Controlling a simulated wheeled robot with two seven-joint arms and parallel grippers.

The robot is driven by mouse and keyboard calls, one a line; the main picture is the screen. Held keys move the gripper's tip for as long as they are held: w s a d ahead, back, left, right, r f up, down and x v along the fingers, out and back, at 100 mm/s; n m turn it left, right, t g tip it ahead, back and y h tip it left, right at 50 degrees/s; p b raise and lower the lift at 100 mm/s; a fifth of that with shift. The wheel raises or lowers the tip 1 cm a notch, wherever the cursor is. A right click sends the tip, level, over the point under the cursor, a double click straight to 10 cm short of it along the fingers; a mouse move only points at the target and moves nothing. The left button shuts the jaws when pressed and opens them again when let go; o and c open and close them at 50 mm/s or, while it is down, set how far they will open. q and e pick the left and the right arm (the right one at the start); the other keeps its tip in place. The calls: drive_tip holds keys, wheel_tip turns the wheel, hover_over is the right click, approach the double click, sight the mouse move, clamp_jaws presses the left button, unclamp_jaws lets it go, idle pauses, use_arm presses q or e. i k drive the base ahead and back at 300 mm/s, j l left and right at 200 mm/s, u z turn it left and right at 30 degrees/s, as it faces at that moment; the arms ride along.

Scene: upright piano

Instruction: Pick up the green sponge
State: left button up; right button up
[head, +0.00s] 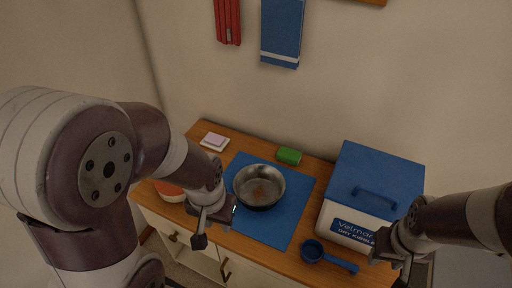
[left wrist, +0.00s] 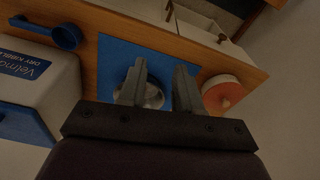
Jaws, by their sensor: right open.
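The green sponge (head: 289,156) lies on the wooden counter near the wall, just behind the blue mat. It does not show in the left wrist view. My left gripper (head: 216,227) is open and empty, above the counter's front edge, left of the pan and well to the front left of the sponge. Its two spread fingers (left wrist: 160,85) show in the left wrist view. My right gripper (head: 393,262) is open at the lower right, in front of the kibble bin and far from the sponge.
A metal pan (head: 259,195) with brown residue sits on the blue mat (head: 277,228). A blue-lidded kibble bin (head: 345,222) stands right, with a blue scoop (head: 313,250) before it. A pale block on a dish (head: 215,141) lies left. An orange-topped round container (left wrist: 224,94) is near the front.

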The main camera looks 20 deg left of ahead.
sight(289, 156)
drive_tip(key=j+z, duration=0.9)
drive_tip(key=j, duration=0.25)
